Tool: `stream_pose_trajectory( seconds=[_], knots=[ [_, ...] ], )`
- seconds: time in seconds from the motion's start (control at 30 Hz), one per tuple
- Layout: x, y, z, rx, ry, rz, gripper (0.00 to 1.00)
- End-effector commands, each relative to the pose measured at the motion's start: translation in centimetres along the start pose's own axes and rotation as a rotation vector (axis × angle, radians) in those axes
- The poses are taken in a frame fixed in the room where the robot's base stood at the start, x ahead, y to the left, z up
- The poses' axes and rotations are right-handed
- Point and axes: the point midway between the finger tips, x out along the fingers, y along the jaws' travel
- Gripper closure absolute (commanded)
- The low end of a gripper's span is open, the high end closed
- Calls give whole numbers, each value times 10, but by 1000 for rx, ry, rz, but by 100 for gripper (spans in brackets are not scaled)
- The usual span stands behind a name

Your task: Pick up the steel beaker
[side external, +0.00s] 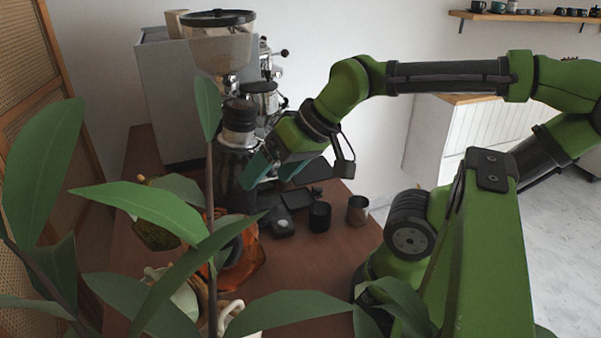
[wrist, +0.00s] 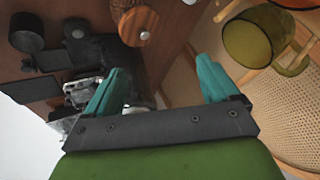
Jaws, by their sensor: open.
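The steel beaker (side external: 357,211) is a small metal cup standing upright near the right edge of the brown cart top in the side view. A black cup (side external: 319,216) stands just left of it. My gripper (side external: 272,174) is open with teal fingers. It hangs in front of the coffee machine, up and to the left of the beaker and apart from it. In the wrist view my gripper (wrist: 160,72) has nothing between its fingers. I cannot pick out the beaker with certainty in the wrist view.
A grinder (side external: 222,45) and coffee machine stand at the back. Dark trays (side external: 297,199) lie left of the black cup. An orange glass vessel (side external: 240,262) and plant leaves (side external: 140,208) fill the front left. A yellowish glass cup (wrist: 248,42) shows in the wrist view.

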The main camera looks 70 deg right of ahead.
Motion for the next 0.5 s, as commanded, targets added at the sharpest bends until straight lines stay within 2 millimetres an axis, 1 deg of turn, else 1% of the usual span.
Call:
stream_pose_trajectory(
  seconds=[0.17, 0.27, 0.37, 0.4, 0.47, 0.5],
  knots=[
    [0, 2, -1, 7, 3, 4, 12],
    [5, 18, -7, 67, -3, 43, 12],
    [11, 60, -23, 189, -21, 137, 12],
    [11, 86, -28, 221, -43, 189, 12],
    [9, 131, -32, 237, -97, 271, 12],
    [4, 162, -30, 231, -147, 320, 12]
  ],
)
